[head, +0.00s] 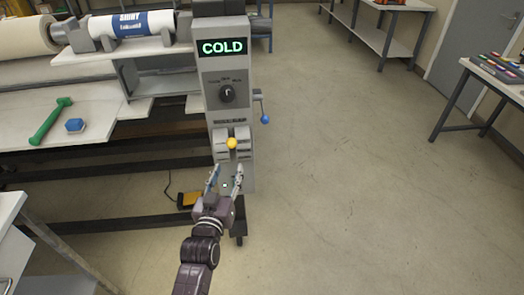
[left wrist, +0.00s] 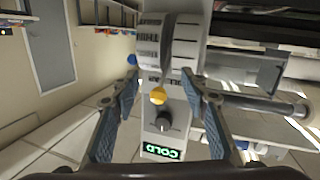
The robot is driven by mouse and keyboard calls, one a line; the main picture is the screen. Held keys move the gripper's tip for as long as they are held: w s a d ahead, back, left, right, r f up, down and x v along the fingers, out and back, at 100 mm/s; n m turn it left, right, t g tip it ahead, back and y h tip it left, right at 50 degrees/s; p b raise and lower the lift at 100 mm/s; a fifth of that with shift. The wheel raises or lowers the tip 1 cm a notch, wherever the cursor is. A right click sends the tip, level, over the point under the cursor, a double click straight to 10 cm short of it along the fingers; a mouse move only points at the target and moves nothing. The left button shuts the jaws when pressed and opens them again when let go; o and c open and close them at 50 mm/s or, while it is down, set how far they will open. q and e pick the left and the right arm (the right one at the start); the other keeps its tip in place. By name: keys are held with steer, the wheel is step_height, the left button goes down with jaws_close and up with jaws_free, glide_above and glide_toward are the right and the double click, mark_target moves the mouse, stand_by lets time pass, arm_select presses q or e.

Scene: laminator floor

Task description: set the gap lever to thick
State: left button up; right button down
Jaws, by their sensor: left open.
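The laminator's grey control column (head: 248,90) stands in the middle of the head view. A lever with a yellow ball knob (head: 231,143) sits low on its front, between two curved grey housings. I take it for the gap lever; its markings are too small to read. My left gripper (head: 225,178) is open and empty just below and in front of the knob. In the left wrist view the yellow knob (left wrist: 158,96) shows between the spread fingers (left wrist: 160,74), with no clear contact. My right gripper is out of view.
Above the lever are a black dial (head: 227,93) and a green "COLD" display (head: 223,48). A blue-knobbed lever (head: 265,119) sticks out on the column's right side. A green tool (head: 50,121) lies on the left table. Floor to the right is clear.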

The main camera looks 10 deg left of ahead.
mark_target(230, 147)
arm_select(q)
step_height(230, 147, up, 5)
steer(key=t, duration=0.1)
steer(key=w+p, duration=0.1)
steer(key=w, duration=0.5)
steer(key=shift+a, duration=0.15)
steer(key=shift+w+p, duration=0.35)
steer(key=shift+w, duration=0.4)
steer(key=shift+w+f, duration=0.1)
steer(key=shift+w, duration=0.1)
jaws_close()
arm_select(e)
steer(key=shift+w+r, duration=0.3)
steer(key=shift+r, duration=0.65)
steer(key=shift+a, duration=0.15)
